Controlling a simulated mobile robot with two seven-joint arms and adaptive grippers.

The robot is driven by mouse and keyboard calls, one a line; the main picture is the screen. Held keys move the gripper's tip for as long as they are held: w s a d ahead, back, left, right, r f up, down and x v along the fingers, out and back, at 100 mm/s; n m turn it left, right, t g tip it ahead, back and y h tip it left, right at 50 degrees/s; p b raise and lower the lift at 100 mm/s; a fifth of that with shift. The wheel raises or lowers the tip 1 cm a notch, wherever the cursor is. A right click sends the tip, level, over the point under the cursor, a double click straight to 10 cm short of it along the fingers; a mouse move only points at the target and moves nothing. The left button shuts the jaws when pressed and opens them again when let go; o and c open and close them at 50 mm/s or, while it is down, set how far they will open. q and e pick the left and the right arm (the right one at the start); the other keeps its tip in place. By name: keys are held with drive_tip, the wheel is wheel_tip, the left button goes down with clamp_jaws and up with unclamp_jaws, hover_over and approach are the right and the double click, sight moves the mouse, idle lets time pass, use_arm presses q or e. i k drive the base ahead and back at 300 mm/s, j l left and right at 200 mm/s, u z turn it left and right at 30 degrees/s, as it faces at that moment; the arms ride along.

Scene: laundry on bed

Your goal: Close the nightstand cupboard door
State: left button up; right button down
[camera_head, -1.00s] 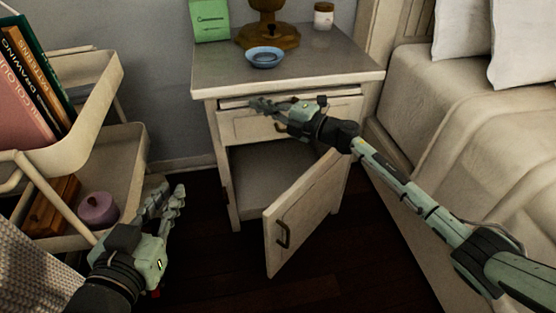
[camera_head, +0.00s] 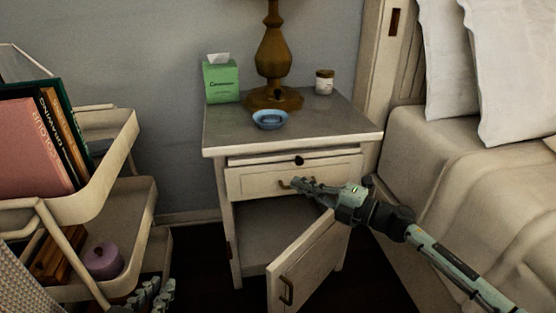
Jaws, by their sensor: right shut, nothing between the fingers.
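The nightstand (camera_head: 222,195) stands in the middle, with a drawer (camera_head: 245,184) above an open cupboard. The cupboard door (camera_head: 312,265) is hinged at the right and swung out toward me, its dark handle (camera_head: 287,290) low on its face. My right gripper (camera_head: 297,185) is shut and empty, in front of the drawer by its handle, above the open door. The drawer appears slightly pulled out. My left gripper (camera_head: 155,293) is at the bottom edge beside the cart, mostly cut off; its finger state is unclear.
A cart (camera_head: 115,205) with books and a purple candle (camera_head: 103,261) stands at the left. The bed (camera_head: 430,165) is close on the right. A lamp (camera_head: 272,60), tissue box (camera_head: 221,82), blue bowl (camera_head: 270,119) and jar (camera_head: 324,82) stand on the nightstand.

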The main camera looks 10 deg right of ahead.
sight(297, 272)
drive_tip(key=k+l, duration=0.3)
drive_tip(key=k, duration=0.15)
drive_tip(key=k+l, duration=0.35)
drive_tip(key=k, duration=0.1)
